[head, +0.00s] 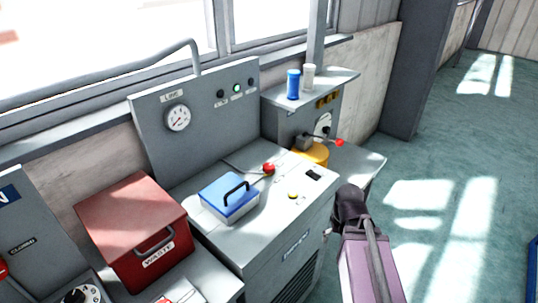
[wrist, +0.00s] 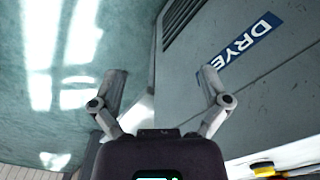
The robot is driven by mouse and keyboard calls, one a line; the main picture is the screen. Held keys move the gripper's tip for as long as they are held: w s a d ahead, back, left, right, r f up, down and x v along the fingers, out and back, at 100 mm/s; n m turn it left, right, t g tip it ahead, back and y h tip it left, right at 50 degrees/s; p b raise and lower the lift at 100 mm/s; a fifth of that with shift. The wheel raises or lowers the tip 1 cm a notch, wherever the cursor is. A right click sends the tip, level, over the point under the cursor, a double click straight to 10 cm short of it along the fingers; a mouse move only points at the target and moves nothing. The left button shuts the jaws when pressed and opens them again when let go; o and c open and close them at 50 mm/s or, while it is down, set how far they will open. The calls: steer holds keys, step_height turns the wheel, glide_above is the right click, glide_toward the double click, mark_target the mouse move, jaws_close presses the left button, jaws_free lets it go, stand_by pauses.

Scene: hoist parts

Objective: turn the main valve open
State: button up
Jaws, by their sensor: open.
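No part in view is legibly labelled as the main valve. A lever with a red ball end (head: 339,142) reaches out above a yellow round body (head: 315,153) at the back right unit. A second lever with a red knob (head: 268,168) lies over the dryer cabinet top. I cannot tell which of them, if either, is the valve. My gripper (wrist: 161,82) is open and empty in the wrist view, with the floor and the cabinet front labelled "DRYE…" (wrist: 240,47) beyond its fingers. In the head view my arm hides most of it, beside the cabinet's right side.
A blue-lidded box (head: 228,196) and a red waste box (head: 138,232) stand on the counters. A pressure gauge (head: 177,118) is on the back panel. Floor at right is clear.

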step_height(320, 180, up, 15)
steer(key=w+p, duration=0.2)
steer(key=p, duration=1.1)
step_height(320, 180, up, 7)
steer(key=m+p, duration=0.5)
steer(key=p, duration=0.2)
glide_above(269, 165)
steer(key=shift+a+f, duration=0.1)
steer(key=shift+f, duration=0.05)
steer(key=shift+f, duration=0.2)
step_height(269, 165, down, 13)
steer(key=b, duration=1.3)
steer(key=shift+f+b, duration=0.2)
steer(key=shift+b, duration=0.1)
